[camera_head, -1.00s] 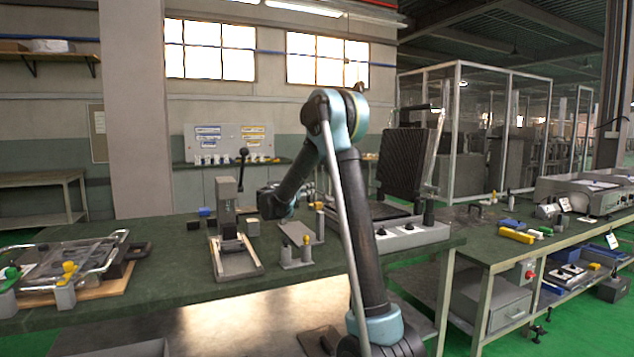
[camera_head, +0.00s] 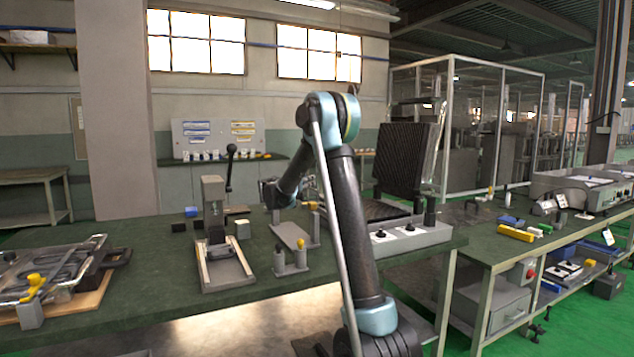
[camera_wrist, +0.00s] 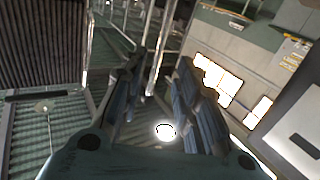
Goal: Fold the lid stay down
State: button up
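The heating unit stands right of my arm in the head view, with a ribbed dark lid (camera_head: 407,158) raised above a grey base (camera_head: 412,240) with black knobs. A thin pale upright strip (camera_head: 438,150), possibly the lid stay, runs along the lid's right edge. In the wrist view, the ribbed lid (camera_wrist: 40,45) fills the upper left and a ribbed lower plate (camera_wrist: 28,130) lies below it. My gripper (camera_wrist: 158,92) has its two dark fingers apart with nothing between them. Pale bars show beyond the fingertips; I cannot tell whether one is the stay.
Left of my arm, the green bench holds a lever press (camera_head: 215,215), a small post fixture (camera_head: 291,258) and a frame with clamps (camera_head: 50,275). A second bench (camera_head: 490,240) with tools stands at right. A clear-walled enclosure (camera_head: 480,130) stands behind.

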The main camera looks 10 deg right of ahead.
jog(key=x, duration=0.9)
jog(key=shift+w+d, duration=0.1)
jog(key=shift+d, duration=0.1)
jog(key=shift+c, duration=0.3)
grip_shut()
jog(key=shift+a, duration=0.1)
